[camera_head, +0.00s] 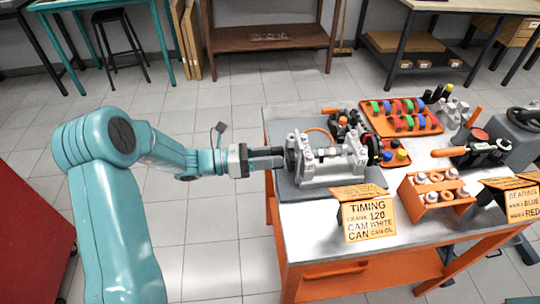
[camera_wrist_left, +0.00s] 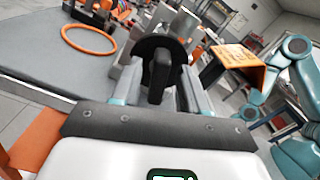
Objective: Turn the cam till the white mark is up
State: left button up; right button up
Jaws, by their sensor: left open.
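The grey engine block (camera_head: 335,168) sits on a dark mat at the left part of the bench. A dark disc (camera_head: 290,145) stands at its left end, facing my left gripper (camera_head: 282,157). In the left wrist view a black disc (camera_wrist_left: 146,48) carries an upright black bar (camera_wrist_left: 161,75). My left gripper (camera_wrist_left: 158,90) is open, its two fingers on either side of that bar; I cannot tell whether they touch it. I cannot make out a white mark on the disc. My right gripper is not in view.
A timing sign (camera_head: 369,219) stands at the bench's front. An orange tray (camera_head: 401,124) of coloured rings is behind the block, and an orange holder (camera_head: 434,198) to its right. In the left wrist view an orange ring (camera_wrist_left: 88,39) lies on the mat.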

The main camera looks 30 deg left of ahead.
pick_arm(q)
grip_shut()
jog(key=shift+s+d+f+m+b, duration=0.1)
jog(key=shift+m+b, duration=3.55)
jog(key=shift+b, duration=1.1)
jog(key=shift+s+d+f+m+b, duration=0.1)
jog(key=shift+f+m+b, duration=0.05)
jog(key=shift+m+b, duration=4.1)
jog(key=shift+s+d+f+m+b, duration=0.1)
jog(key=shift+m+b, duration=3)
jog(key=shift+b, duration=2.15)
